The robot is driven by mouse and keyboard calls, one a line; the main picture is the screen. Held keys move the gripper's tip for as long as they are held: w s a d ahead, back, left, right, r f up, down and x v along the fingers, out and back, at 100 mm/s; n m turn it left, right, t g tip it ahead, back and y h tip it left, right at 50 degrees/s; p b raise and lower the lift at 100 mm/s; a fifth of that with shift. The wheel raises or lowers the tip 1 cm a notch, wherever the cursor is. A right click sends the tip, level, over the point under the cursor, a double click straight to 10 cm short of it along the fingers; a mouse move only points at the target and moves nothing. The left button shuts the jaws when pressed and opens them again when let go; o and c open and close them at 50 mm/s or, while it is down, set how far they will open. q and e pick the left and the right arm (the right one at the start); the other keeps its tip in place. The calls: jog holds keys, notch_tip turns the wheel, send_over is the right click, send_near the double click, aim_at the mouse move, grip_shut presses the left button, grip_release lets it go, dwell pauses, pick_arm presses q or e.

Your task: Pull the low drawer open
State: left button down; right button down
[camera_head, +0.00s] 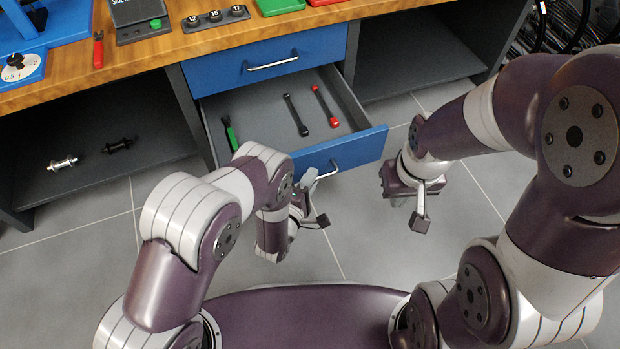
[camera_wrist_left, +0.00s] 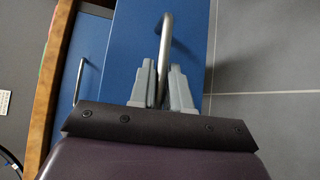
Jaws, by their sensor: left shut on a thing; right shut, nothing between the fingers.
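The low drawer (camera_head: 368,150) has a blue front and a grey inside, and it stands pulled out from the workbench. A green-handled tool, a black tool and a red tool lie in it. My left gripper (camera_head: 310,183) is shut on the drawer's metal handle (camera_head: 326,170). In the left wrist view the fingers (camera_wrist_left: 163,85) close around the handle bar (camera_wrist_left: 166,35), in front of the blue drawer front (camera_wrist_left: 130,50). My right gripper (camera_head: 421,208) is shut and empty, to the right of the drawer and apart from it.
The upper drawer (camera_head: 265,62) is closed under the wooden benchtop (camera_head: 150,50). A left shelf (camera_head: 100,170) holds two small hub-like parts. A right shelf (camera_head: 415,60) looks empty. Grey tiled floor (camera_head: 350,230) is free between the open drawer and my base.

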pick_arm(q)
jog(key=c, duration=1.2)
grip_release()
jog(key=shift+s+a+r, duration=0.1)
jog(key=shift+s+a, duration=0.05)
jog(key=shift+s, duration=0.05)
jog(key=p+v, duration=0.5)
jog(key=v, duration=0.7)
jog(key=shift+s, duration=0.1)
